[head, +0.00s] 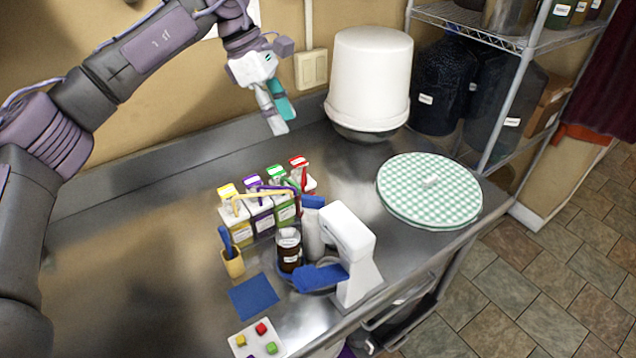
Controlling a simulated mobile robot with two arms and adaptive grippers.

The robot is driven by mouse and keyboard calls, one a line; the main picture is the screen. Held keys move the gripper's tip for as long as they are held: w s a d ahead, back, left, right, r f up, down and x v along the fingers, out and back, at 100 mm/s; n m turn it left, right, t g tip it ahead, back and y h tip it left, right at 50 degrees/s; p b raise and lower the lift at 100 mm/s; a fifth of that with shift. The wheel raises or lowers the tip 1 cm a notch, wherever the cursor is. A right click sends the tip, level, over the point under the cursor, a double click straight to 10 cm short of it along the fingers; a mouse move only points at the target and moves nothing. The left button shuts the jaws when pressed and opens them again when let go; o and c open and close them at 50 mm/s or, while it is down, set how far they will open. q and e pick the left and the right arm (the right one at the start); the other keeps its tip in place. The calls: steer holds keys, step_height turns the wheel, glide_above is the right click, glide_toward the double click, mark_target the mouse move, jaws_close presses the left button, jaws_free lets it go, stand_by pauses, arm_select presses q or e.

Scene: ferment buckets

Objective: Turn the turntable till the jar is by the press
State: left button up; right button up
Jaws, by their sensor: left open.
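A brown jar (289,254) with a white label stands upright near the front of the steel counter. The white machine (353,254), which looks like the press, stands just right of it, with blue parts reaching towards the jar. A dark blue round edge shows low between them and may be the turntable, but it is mostly hidden. I cannot tell whether the jar rests on it. My left gripper (281,117) is open and empty, high over the back of the counter, well apart from the jar. My right gripper is not in view.
A checkered round piece (428,190) and white bucket (369,80) are behind right. The left counter is clear.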

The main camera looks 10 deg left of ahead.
arm_select(q)
steer(key=f, duration=0.2)
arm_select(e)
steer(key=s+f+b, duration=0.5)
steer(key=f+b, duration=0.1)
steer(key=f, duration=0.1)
arm_select(q)
glide_toward(312, 197)
steer(key=p+x, duration=0.4)
steer(key=x, duration=0.5)
steer(key=shift+d+f, duration=0.1)
steer(key=shift+f, duration=0.2)
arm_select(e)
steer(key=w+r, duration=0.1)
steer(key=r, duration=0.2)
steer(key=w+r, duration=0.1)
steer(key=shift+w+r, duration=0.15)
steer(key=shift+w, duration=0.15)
arm_select(q)
jaws_close()
